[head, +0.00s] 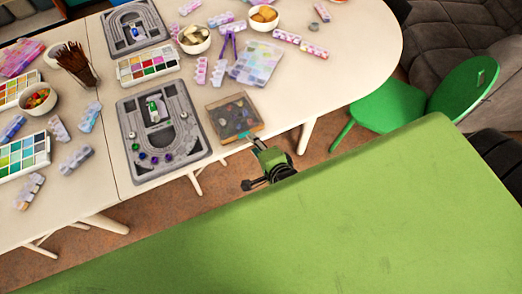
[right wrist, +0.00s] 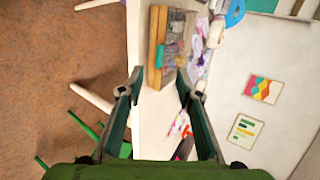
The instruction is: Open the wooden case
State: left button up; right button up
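The wooden case (head: 226,107) lies at the front edge of the white table, right of a grey bead board. It has a clear top showing dark contents, and it looks closed. In the right wrist view, the case (right wrist: 155,50) is ahead of the fingers, with a teal clasp (right wrist: 169,54) on its side. My right gripper (head: 257,143) is at the case's front edge in the head view. In the right wrist view, its two fingers (right wrist: 160,76) are spread apart with nothing between them. Whether a finger touches the case is unclear. My left gripper is not in view.
The grey bead board (head: 126,112) with several coloured beads lies close left of the case. A clear bead box (head: 256,64) and bowls stand behind it. Bare tabletop (head: 345,60) is to the right. A green chair (head: 400,103) stands beyond the table's right end.

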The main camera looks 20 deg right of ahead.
aim_at(245, 134)
jog(key=shift+b+x, duration=2.7)
jog(key=shift+x, duration=1.05)
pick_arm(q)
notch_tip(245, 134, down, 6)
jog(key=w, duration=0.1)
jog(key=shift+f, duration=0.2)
pick_arm(e)
jog(key=shift+f, duration=0.1)
grip_shut()
jog(key=r+p, duration=0.1)
jog(key=p, duration=0.1)
jog(key=shift+r+g+p, duration=0.25)
jog(key=shift+g+p, duration=0.05)
jog(key=r+p, duration=0.1)
jog(key=p, duration=0.1)
jog(key=r+g+p, duration=0.1)
jog(key=p, duration=0.2)
jog(key=shift+w+r, duration=0.1)
jog(key=shift+w, duration=0.2)
pick_arm(q)
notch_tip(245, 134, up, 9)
jog(key=p, duration=0.1)
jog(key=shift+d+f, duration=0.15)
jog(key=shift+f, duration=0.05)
pick_arm(e)
jog(key=shift+g, duration=0.4)
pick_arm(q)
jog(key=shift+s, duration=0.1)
